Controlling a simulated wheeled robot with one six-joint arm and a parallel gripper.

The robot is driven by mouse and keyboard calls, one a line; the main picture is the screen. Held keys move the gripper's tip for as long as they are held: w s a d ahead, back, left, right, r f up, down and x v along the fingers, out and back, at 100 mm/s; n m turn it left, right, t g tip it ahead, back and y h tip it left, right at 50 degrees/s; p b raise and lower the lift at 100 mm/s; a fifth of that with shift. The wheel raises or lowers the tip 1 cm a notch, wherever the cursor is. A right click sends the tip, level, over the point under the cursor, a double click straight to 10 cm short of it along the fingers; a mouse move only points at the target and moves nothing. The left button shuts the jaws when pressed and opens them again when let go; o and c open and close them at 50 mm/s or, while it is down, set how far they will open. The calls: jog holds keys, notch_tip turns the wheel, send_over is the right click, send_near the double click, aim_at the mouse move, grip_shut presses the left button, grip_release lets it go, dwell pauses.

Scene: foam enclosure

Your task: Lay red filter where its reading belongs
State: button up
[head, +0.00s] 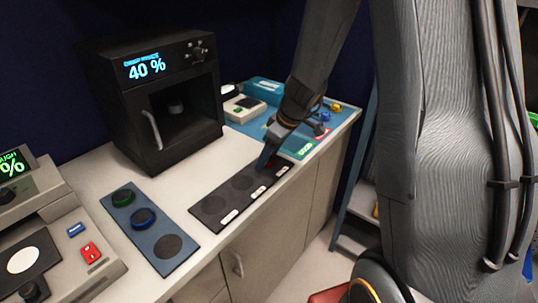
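A dark strip (212,222) lies along the counter's front edge, with round dark spots and white labels beside them. My gripper (266,162) points down at the strip's far right end, close above or touching it. A small dark red patch, probably the red filter (274,161), shows at the fingertips, mostly hidden; I cannot tell if it is gripped. A blue-grey tray (145,243) holds a green filter (123,197) and a blue filter (144,218); its third round spot is bare. A black box (120,100) with an open chamber displays 40 %.
A grey device (90,270) with red and blue buttons stands at left, below a green percent display (12,166). A blue mat (345,117) with small coloured items lies at the back right. Bare counter (190,180) lies between box and strip.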

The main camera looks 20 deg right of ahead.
jog(key=shift+r, duration=0.1)
jog(key=shift+r, duration=0.25)
jog(key=b+v, duration=0.2)
jog(key=v, duration=0.9)
jog(key=s+a+f+m+g+h, duration=0.1)
jog(key=s+f+m, duration=0.2)
jog(key=s, duration=0.5)
jog(key=s+a+f+m+g+h, duration=0.1)
jog(key=s+f+m, duration=0.3)
jog(key=s, duration=0.4)
jog(key=shift+s+a+f+m+h, duration=0.25)
jog(key=shift+a+m+h, duration=0.25)
jog(key=shift+a+m, duration=0.3)
jog(key=shift+w, duration=0.1)
